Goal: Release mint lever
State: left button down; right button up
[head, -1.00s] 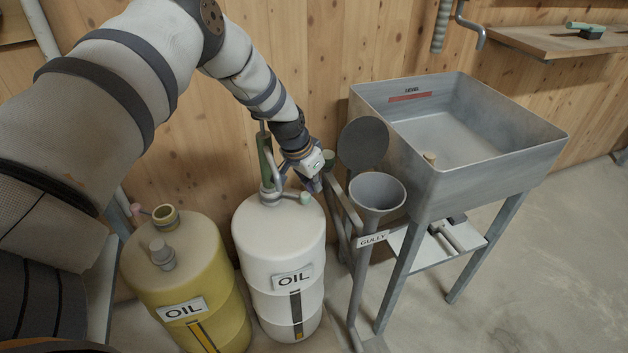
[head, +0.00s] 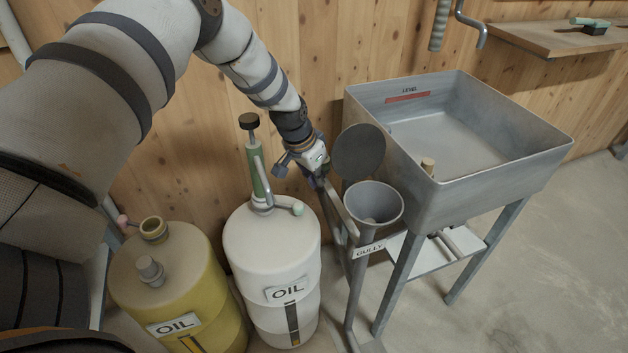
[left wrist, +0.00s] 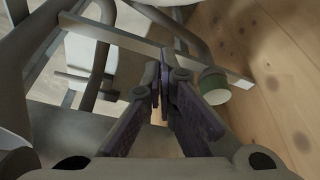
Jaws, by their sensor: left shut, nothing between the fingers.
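The lever with a mint-coloured knob (head: 298,208) is on the pump (head: 259,175) atop the white oil drum (head: 272,245). Its knob points right over the drum's lid, and nothing holds it. My left gripper (head: 319,180) is above and right of the knob, apart from it, beside the gully funnel and its frame. In the left wrist view its dark fingers (left wrist: 163,82) are shut together with nothing between them. The mint knob cannot be made out in that view. My right gripper is not in view.
A yellow oil drum (head: 175,290) with a pink-tipped lever (head: 124,220) stands left. The gully funnel (head: 373,203), its round lid (head: 359,151) and a grey metal basin (head: 480,178) stand right. A dark green cap (left wrist: 214,86) is close to my fingers. The wooden wall is behind.

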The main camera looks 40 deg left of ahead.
pick_arm(q)
jog(key=p+v, duration=0.1)
jog(key=v, duration=0.8)
jog(key=shift+s+d+r, duration=0.15)
jog(key=shift+s+d, duration=0.35)
jog(key=shift+d, duration=0.1)
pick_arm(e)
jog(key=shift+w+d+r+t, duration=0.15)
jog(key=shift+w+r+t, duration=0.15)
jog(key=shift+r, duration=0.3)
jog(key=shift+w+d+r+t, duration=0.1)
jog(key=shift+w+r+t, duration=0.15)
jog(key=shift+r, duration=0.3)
